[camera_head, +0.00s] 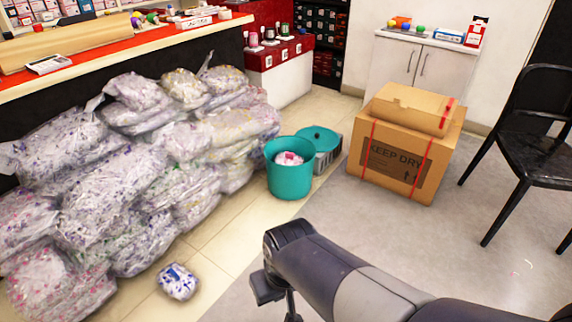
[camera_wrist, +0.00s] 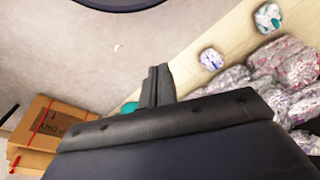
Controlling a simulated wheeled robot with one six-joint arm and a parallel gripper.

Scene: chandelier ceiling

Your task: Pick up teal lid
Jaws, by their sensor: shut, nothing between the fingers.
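The teal lid (camera_head: 322,136) is round and lies on top of a low grey crate (camera_head: 328,156), just behind and right of a teal bucket (camera_head: 290,180). The bucket holds a pinkish-white bundle (camera_head: 289,158). In the wrist view a small teal patch (camera_wrist: 129,107) shows beside my fingers; I cannot tell whether it is lid or bucket. My gripper (camera_wrist: 158,72) is shut and empty, with its fingers together. It is apart from the lid. In the head view my arm is in the foreground, and the fingertips are not clear.
Clear plastic bags (camera_head: 130,170) are piled along the counter at left, and one small bag (camera_head: 177,281) lies on the floor. A cardboard box (camera_head: 405,155) with a smaller one on top stands right of the lid. A black chair (camera_head: 535,130) is at far right. Grey floor between is free.

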